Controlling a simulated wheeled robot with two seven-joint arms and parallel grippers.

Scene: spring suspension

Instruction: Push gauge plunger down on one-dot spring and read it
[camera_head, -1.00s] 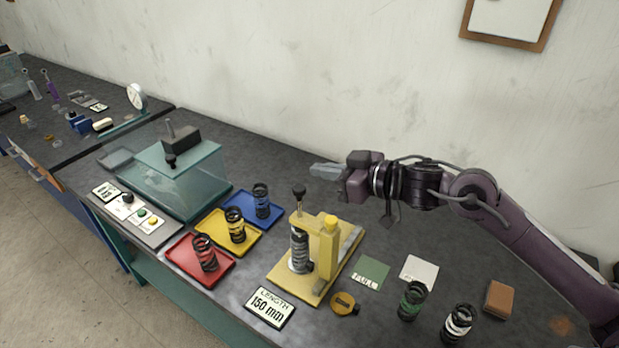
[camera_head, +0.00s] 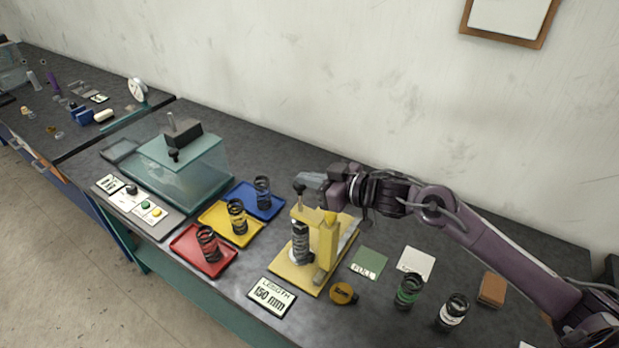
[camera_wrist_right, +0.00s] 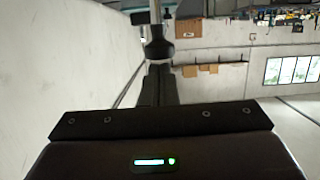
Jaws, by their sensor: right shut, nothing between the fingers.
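The yellow gauge (camera_head: 327,248) stands on its yellow base plate with a spring (camera_head: 301,243) upright in it. Whether this spring bears one dot cannot be made out. The plunger (camera_head: 299,189) rises from the top of the gauge, with a dark knob. My right gripper (camera_head: 308,183) is shut and empty, its fingertips at the knob; whether they touch it is unclear. In the right wrist view, the dark knob (camera_wrist_right: 159,48) and rod show just beyond the fingers. A display card (camera_head: 272,297) in front reads LENGTH 150 mm. My left gripper is not in view.
Springs stand on red (camera_head: 190,259), yellow (camera_head: 223,231) and blue (camera_head: 252,212) trays left of the gauge. A glass-like tank (camera_head: 182,170) stands behind them.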

